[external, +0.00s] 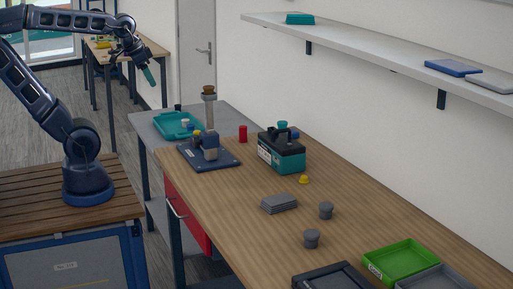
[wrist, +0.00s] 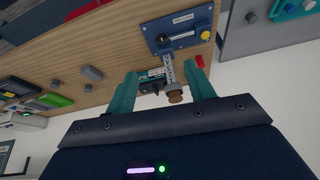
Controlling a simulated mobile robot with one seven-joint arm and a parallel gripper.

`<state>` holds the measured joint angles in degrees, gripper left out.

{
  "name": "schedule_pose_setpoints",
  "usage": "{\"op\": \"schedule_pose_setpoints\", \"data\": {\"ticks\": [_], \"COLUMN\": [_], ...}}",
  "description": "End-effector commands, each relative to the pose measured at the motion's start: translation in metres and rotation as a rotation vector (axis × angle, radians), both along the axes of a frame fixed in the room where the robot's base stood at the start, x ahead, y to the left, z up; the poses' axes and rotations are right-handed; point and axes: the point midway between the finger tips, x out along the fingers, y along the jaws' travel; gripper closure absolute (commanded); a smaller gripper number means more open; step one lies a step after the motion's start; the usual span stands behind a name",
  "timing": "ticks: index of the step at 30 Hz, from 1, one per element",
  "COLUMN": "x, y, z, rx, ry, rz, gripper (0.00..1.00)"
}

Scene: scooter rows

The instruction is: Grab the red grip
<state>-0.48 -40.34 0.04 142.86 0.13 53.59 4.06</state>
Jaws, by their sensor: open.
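The red grip (external: 243,134) appears as a small upright red cylinder on the wooden workbench, between the dark blue plate and the teal-and-black box. In the wrist view a red piece (wrist: 199,61), probably the same grip, shows beside the tip of the right finger and is partly hidden by it. My gripper (external: 149,76) is raised at the upper left, well away from the grip, with its teal fingers tilted down. In the wrist view my gripper (wrist: 162,70) has its fingers spread wide, with nothing held between them.
A dark blue plate (external: 226,160) with a fixture stands left of the grip. A teal-and-black box (external: 287,153) is close on its right. A teal tray (external: 161,123) lies at the far left.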

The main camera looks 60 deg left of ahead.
Motion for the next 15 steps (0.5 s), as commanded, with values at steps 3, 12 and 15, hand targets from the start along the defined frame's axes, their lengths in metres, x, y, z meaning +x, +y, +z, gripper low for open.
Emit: {"op": "schedule_pose_setpoints", "data": {"ticks": [3, 12, 15], "x": [0.032, 0.110, 0.136], "y": [0.004, 0.018, 0.025], "z": [0.012, 0.019, 0.015], "rx": [0.041, 0.151, 0.181], "ry": [0.006, 0.065, 0.092], "rz": [-0.075, -0.306, -0.385], "gripper": [0.46, 0.46, 0.46]}}
